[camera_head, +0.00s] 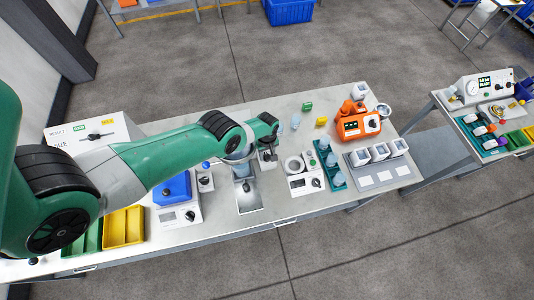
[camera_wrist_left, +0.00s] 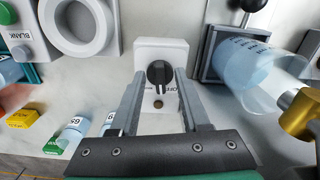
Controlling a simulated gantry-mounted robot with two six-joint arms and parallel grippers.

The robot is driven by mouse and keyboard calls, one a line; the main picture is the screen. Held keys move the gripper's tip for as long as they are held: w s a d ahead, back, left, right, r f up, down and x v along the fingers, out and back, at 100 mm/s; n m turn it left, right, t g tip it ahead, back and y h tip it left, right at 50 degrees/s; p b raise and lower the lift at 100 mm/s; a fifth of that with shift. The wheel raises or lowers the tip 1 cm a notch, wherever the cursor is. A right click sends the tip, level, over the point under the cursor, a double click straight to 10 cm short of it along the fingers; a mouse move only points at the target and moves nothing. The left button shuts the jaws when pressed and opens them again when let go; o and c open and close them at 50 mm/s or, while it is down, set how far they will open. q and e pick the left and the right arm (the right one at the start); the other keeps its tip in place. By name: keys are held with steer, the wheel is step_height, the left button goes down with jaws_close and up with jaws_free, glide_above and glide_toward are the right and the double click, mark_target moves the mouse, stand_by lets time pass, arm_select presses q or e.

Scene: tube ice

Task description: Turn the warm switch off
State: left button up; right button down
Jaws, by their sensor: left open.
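A partly covered label beside the knob reads "OFF". My left gripper (camera_wrist_left: 160,80) is open, with one finger on each side of the knob. I cannot tell whether the fingers touch it. In the head view my left gripper (camera_head: 267,143) points down over the table and partly hides the switch. My right gripper is not in view.
A white device with a ring (camera_wrist_left: 80,22) stands left of the switch. A grey tray (camera_wrist_left: 207,55) with a clear blue-tinted vessel (camera_wrist_left: 255,75) lies close on the right. Small yellow (camera_wrist_left: 22,121) and green blocks are nearby. An orange device (camera_head: 357,124) stands farther right.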

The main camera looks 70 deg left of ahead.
arm_select(q)
steer(key=shift+c, duration=0.2)
jaws_close()
steer(key=n, duration=0.4)
steer(key=shift+w+n, duration=0.15)
steer(key=shift+n, duration=0.25)
steer(key=shift+o, duration=0.2)
jaws_free()
